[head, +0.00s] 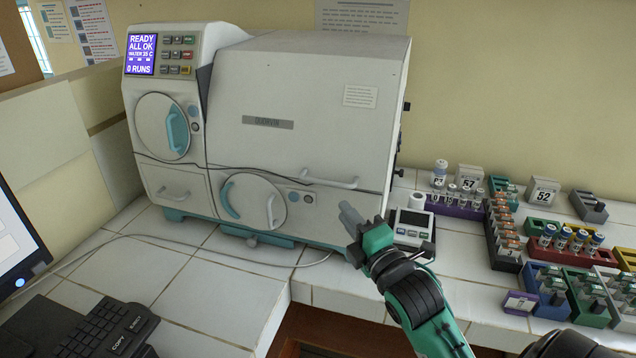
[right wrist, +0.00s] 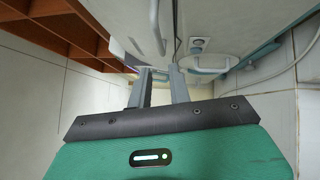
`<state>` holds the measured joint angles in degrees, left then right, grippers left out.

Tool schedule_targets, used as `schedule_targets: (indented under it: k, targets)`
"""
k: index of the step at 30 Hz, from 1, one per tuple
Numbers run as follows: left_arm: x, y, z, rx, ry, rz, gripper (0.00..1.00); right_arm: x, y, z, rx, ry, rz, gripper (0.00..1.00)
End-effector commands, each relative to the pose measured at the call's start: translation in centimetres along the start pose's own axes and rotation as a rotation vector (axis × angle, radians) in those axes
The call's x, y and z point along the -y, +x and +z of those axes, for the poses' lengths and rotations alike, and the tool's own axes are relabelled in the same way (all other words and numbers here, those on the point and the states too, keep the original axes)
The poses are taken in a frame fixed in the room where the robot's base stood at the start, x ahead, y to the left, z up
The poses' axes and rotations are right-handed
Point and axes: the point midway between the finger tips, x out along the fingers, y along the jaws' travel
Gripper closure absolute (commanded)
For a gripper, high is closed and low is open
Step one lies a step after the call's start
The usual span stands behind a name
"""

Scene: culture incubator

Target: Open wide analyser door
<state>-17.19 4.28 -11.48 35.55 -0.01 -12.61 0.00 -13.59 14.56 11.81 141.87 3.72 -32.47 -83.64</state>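The analyser (head: 300,95) is a large off-white machine on the tiled counter. Its wide front door (head: 310,130) looks shut, with a white bar handle (head: 330,182) at its lower edge. My right gripper (head: 346,213) is just below and right of that handle, apart from it. In the right wrist view its two grey fingers (right wrist: 160,80) stand apart with nothing between them. The machine's front and pale handles show beyond the fingers; which handle is which is hard to tell there. My left gripper is in neither view.
A round lower door (head: 250,205) and a round upper door (head: 162,127) are also on the machine's front. A small grey device (head: 412,225) stands beside my right gripper. Coloured vial racks (head: 505,235) crowd the right counter. A keyboard (head: 105,330) lies front left.

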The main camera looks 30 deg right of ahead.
Motion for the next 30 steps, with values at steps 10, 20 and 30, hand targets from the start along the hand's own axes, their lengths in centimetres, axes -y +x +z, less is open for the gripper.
schedule_targets:
  k: [10, 20, 30]
  targets:
    - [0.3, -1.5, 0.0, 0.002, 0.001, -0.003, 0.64, -0.3, 5.8, 0.0, 0.0, 0.006, 0.0, 0.8]
    - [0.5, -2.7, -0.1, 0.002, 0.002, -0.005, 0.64, -0.1, 10.7, 0.0, -0.001, 0.005, -0.001, 0.8]
    - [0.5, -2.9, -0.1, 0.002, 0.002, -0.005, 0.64, 0.1, 11.9, -0.1, -0.001, 0.003, -0.002, 0.8]
